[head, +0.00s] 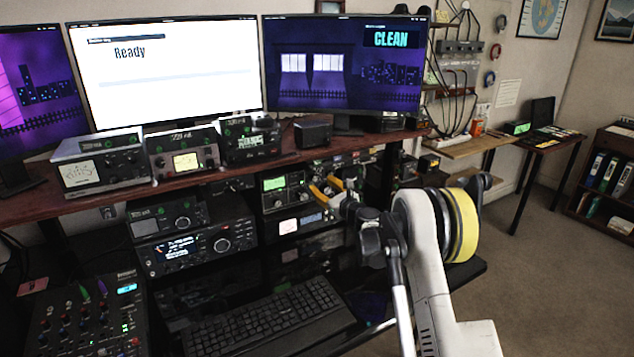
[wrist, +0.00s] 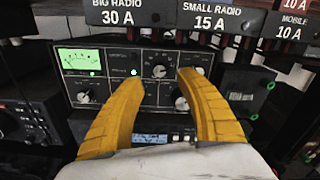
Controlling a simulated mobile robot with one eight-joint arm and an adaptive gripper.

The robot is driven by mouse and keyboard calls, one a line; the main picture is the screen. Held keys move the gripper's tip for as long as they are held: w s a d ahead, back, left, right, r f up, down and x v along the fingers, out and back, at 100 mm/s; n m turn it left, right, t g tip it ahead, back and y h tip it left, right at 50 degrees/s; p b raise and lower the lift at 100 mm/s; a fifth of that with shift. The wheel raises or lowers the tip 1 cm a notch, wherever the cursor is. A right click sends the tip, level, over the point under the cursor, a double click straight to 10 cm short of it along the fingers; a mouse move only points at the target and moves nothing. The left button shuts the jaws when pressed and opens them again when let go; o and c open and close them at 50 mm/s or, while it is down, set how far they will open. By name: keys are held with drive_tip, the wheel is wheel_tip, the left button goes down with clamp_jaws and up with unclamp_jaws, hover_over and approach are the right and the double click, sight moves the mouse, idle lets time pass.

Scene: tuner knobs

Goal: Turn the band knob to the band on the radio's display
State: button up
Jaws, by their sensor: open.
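The tuner (wrist: 122,92) is a dark panel with a green-lit meter (wrist: 79,62) and several knobs, facing me in the wrist view. It also shows in the head view (head: 274,202) on the lower shelf. A knob with marks around it (wrist: 159,71) sits between my fingertips. Another knob (wrist: 182,103) is lower, beside the right finger. Labels are too small to tell which is the band knob. My gripper (wrist: 161,80) has its yellow fingers apart, with nothing between them, in front of the panel. It also shows in the head view (head: 335,187). A blue-lit radio display (wrist: 150,138) is partly hidden.
Labelled power boxes (wrist: 212,15) hang just above the panel in the wrist view. A radio with a large dial (head: 195,247) stands left of the tuner, and a keyboard (head: 265,318) lies on the desk. Monitors read "Ready" (head: 165,70) and "CLEAN" (head: 345,65).

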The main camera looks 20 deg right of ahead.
drive_tip(key=v, duration=0.7)
drive_tip(key=shift+s, duration=0.1)
